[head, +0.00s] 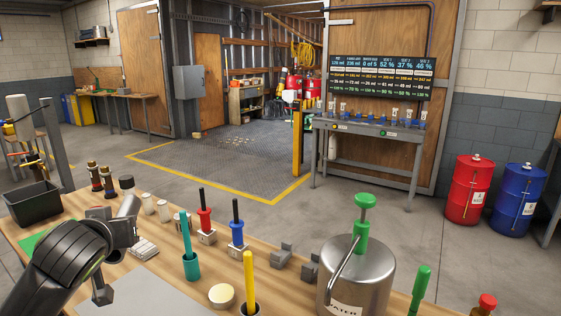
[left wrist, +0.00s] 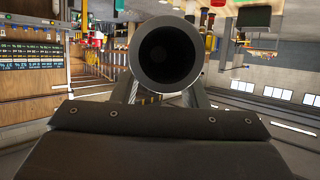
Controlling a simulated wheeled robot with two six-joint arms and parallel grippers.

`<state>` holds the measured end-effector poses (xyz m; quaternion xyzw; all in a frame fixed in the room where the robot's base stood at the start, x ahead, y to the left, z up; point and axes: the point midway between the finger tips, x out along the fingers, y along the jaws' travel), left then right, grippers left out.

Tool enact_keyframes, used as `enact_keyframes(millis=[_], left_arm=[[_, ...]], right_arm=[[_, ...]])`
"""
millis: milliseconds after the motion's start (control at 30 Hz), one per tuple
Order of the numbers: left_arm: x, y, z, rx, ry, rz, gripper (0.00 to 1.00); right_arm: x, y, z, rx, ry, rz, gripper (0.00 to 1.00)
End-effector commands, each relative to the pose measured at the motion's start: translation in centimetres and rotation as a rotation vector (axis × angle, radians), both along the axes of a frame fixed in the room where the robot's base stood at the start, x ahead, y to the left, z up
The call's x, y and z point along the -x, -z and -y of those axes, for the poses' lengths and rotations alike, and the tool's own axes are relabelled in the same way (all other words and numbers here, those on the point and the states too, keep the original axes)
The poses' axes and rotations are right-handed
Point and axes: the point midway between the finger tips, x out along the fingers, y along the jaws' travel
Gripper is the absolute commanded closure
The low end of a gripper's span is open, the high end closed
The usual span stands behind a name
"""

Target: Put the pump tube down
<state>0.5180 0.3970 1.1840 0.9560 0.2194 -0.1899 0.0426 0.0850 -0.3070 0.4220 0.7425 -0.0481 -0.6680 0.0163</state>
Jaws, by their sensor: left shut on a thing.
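My left gripper (head: 120,222) is over the left part of the wooden workbench. In the left wrist view, a grey round tube, taken as the pump tube (left wrist: 166,88), is shut between the two fingers. I see its dark open end straight on. In the head view the tube is hard to tell from the grey gripper parts, and its height over the bench cannot be judged. My right gripper is in neither view.
Red (head: 205,218) and blue (head: 237,232) handled tools stand in blocks right of the gripper. A teal cup (head: 191,267), grey holders (head: 282,257) and a steel can (head: 357,280) stand farther right. A pale sheet (head: 140,298) lies at the front.

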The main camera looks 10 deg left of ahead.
Motion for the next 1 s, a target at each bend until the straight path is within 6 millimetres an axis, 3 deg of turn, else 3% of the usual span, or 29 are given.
enact_keyframes(millis=[167,567,1000], left_arm=[[0.7,-0.8,2.9,-0.003,0.16,0.004,0.92],[-0.1,2.1,7.4,0.011,0.25,0.003,0.92],[-0.5,4.8,14.9,0.012,0.375,0.002,0.92]], right_arm=[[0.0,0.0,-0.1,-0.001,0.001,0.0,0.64],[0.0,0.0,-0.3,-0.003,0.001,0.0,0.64],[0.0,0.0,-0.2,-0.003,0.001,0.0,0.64]])
